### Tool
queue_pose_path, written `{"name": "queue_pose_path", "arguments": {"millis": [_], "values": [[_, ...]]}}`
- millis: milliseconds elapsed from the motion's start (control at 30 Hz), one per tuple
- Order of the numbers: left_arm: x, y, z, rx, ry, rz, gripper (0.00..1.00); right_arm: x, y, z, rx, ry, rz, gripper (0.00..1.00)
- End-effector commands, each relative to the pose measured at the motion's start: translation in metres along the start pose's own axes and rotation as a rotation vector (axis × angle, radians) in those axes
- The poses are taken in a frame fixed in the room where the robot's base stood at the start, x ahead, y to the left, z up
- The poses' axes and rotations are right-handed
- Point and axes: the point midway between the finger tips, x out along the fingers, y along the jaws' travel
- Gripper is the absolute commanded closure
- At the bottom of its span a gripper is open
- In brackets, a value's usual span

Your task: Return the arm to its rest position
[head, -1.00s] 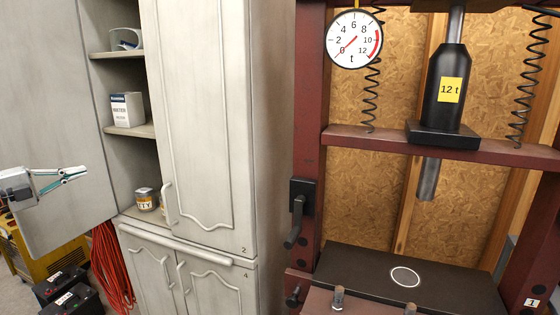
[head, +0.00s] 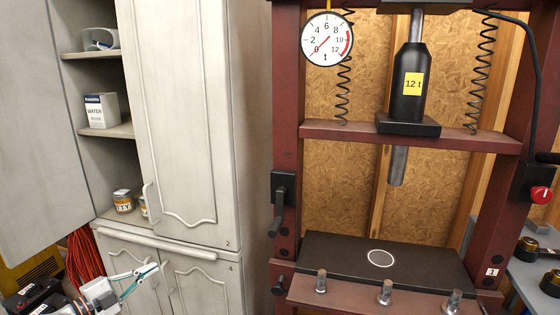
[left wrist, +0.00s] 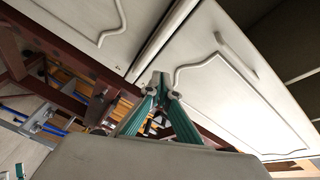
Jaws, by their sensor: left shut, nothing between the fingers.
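My left gripper (head: 146,272) is low at the left in the head view, in front of the lower cabinet doors. Its teal fingers are shut and hold nothing. In the left wrist view the fingertips (left wrist: 160,84) meet, with the pale cabinet doors behind them. I cannot tell from the pictures how near the fingers are to the doors. My right gripper is not in view.
The pale cabinet (head: 190,120) has its upper left door (head: 35,130) open, showing shelves with a white box (head: 101,111) and small cans (head: 123,201). A red press (head: 287,130) stands at the right. Black batteries (head: 35,292) and a red hose (head: 80,258) are at lower left.

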Motion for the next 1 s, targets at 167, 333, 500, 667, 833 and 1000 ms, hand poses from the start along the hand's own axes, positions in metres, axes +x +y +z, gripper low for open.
{"name": "queue_pose_path", "arguments": {"millis": [167,333,500,667,833,1000], "values": [[-0.004,0.119,-0.057,-0.241,-0.078,0.004,1.00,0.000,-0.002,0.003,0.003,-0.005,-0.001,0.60],[-0.032,0.210,-0.110,-0.483,-0.208,0.015,1.00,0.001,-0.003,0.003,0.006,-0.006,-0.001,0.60],[-0.080,0.282,-0.161,-0.724,-0.376,0.040,1.00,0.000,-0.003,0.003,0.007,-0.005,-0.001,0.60],[-0.131,0.329,-0.200,-0.915,-0.542,0.070,1.00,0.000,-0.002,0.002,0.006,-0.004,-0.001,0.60],[-0.169,0.352,-0.226,-1.033,-0.661,0.096,1.00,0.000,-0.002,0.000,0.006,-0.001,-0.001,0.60],[-0.181,0.359,-0.234,-1.069,-0.698,0.105,1.00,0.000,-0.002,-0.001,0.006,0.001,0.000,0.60]]}}
